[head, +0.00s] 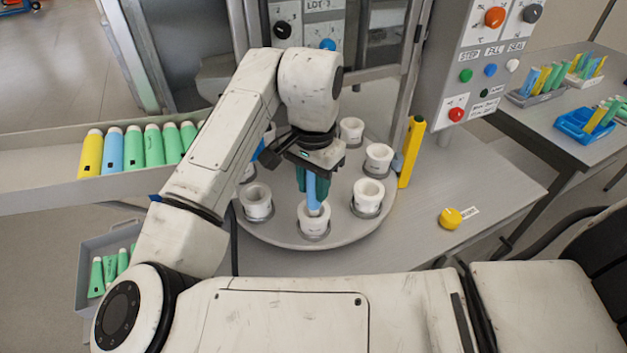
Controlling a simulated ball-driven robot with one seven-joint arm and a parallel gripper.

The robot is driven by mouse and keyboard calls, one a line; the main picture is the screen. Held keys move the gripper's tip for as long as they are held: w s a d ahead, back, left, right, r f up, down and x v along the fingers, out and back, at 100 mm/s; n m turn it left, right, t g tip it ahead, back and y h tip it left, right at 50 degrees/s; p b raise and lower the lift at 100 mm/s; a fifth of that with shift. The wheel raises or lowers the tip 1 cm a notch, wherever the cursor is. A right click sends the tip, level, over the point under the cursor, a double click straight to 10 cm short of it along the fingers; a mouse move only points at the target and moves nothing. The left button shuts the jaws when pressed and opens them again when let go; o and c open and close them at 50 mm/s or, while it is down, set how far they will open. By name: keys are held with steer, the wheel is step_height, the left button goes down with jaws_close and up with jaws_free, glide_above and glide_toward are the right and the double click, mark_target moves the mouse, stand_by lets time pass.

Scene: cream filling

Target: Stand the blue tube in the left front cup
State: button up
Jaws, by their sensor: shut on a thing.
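My gripper (313,178) points down over the near side of the round table and is shut on a blue tube (313,194). The tube is about upright, and its lower end meets the opening of the white front middle cup (314,226) in the picture. I cannot tell how deep it is in that cup or whether it touches it. The left front cup (257,205) is to the left of the tube and looks empty. The gripper fingers hide the tube's upper part.
The round table (285,238) also carries a right front cup (367,202), a right cup (378,163) and a back cup (351,136). Something blue (259,149) shows behind my arm. A yellow post (411,150) stands at right. A tray (40,190) holds several tubes at left.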

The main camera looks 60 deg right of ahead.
steer(key=shift+f+b, duration=0.6)
steer(key=shift+f, duration=0.5)
steer(key=shift+f, duration=0.15)
steer(key=o, duration=1.1)
steer(key=shift+c, duration=0.2)
step_height(320, 180, up, 11)
steer(key=shift+f, duration=0.1)
